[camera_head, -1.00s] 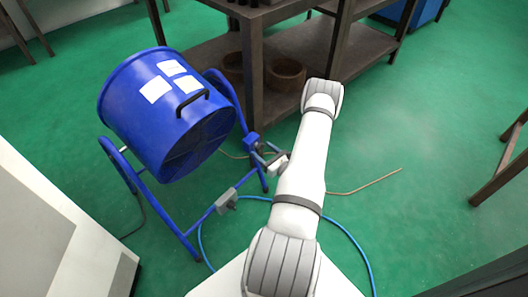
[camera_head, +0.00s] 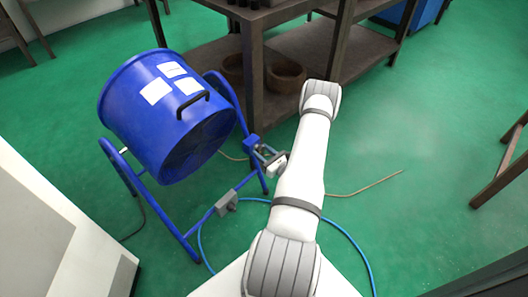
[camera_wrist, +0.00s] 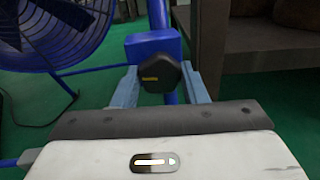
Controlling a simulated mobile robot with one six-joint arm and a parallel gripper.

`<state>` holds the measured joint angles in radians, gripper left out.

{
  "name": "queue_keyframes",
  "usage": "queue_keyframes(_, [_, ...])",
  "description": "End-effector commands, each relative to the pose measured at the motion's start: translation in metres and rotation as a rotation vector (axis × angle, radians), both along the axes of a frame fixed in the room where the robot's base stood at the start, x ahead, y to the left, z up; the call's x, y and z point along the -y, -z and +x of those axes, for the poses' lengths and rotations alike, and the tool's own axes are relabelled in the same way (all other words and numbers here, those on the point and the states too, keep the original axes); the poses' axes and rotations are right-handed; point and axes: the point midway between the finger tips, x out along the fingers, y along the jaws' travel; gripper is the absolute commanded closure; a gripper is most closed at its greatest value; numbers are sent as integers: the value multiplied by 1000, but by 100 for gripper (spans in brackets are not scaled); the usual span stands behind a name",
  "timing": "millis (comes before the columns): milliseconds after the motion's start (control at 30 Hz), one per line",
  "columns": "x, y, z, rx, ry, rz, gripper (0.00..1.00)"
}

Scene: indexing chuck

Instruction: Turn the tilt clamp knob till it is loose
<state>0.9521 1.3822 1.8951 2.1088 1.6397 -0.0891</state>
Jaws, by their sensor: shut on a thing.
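The tilt clamp knob (camera_wrist: 160,74) is dark and faceted with a small yellow mark. It sits in front of a blue bracket (camera_wrist: 140,42) on the blue stand tube. My gripper (camera_wrist: 160,84) has one finger on each side of the knob and is shut on it. In the head view my gripper (camera_head: 261,152) is at the blue clamp block on the right side of the fan stand, and the knob is hard to make out there. The blue drum fan (camera_head: 150,115) hangs tilted in its tubular stand (camera_head: 192,231).
A dark shelf unit (camera_head: 290,45) with round brown pots stands close behind the fan. A grey box (camera_head: 227,203) is on the stand's lower bar. A blue hose (camera_head: 352,239) curves over the green floor. Open floor lies to the right.

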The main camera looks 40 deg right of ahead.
Motion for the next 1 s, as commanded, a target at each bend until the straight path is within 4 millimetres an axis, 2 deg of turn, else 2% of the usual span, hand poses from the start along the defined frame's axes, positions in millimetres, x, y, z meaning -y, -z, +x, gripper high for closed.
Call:
queue_keyframes(367, [2, 1, 0, 22, 14, -115, 84])
queue_keyframes(1000, [3, 2, 0, 135, 14, -680, 84])
